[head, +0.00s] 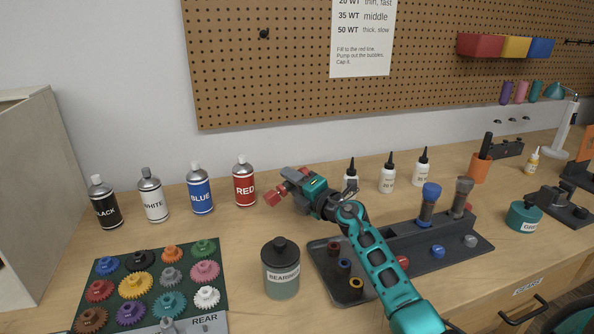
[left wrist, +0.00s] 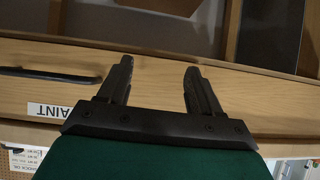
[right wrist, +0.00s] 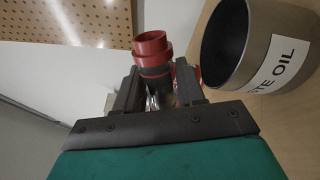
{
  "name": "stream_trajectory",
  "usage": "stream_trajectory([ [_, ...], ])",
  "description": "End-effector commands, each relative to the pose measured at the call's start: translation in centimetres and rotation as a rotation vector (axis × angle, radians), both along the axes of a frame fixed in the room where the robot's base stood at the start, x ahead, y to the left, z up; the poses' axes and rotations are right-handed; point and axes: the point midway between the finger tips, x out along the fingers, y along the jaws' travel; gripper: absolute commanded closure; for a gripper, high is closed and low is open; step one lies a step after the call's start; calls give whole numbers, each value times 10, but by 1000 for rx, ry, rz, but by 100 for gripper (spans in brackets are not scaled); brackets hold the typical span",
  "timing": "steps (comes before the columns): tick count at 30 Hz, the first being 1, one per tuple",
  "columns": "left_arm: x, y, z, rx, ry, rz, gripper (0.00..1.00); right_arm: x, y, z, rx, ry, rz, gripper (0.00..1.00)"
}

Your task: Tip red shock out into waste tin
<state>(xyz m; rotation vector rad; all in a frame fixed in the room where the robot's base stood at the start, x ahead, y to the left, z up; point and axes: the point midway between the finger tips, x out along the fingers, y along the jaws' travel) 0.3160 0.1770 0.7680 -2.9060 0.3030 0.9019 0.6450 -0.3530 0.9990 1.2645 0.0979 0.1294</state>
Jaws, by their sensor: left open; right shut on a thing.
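My right gripper (head: 288,190) is shut on the red shock (head: 272,197) and holds it above the back of the bench. In the right wrist view, the red shock (right wrist: 152,48) sticks out between the fingers of my right gripper (right wrist: 158,90). The waste tin (right wrist: 262,88), a dark grey open tin with a white waste oil label, is close beside it on the right; the shock looks apart from its mouth. I cannot make out the tin in the head view. My left gripper (left wrist: 158,82) is open and empty, facing a wooden drawer front.
A bearings jar (head: 281,272) and a dark parts tray (head: 322,262) stand in front. A shock stand (head: 482,248) holds a blue shock (head: 428,205) and a grey one. Spray cans (head: 244,185) and oil bottles (head: 387,177) line the back. A gear mat (head: 215,262) lies left.

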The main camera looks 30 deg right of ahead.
Motion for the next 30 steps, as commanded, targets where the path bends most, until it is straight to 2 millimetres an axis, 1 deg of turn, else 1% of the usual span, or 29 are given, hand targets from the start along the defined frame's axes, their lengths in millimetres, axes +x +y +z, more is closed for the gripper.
stream_trajectory([
  [1, 0, 0, 7, 0, 2, 0, 36, 0, 1, 6, 103, 10, -2, 98],
  [4, 0, 0, 13, 0, 2, -1, 36, 0, 3, 6, 305, 40, -1, 98],
  [9, 0, 0, 11, -1, -1, -1, 36, 0, -1, 9, 488, 69, -1, 98],
  [15, 0, -1, 11, -1, -1, -1, 36, 1, -3, 14, 663, 96, -1, 98],
  [21, 0, 0, 11, -1, 0, -1, 36, 1, -3, 16, 743, 109, 0, 98],
  [30, -1, 0, 10, 0, 2, 1, 36, 1, -3, 16, 752, 110, -1, 98],
])
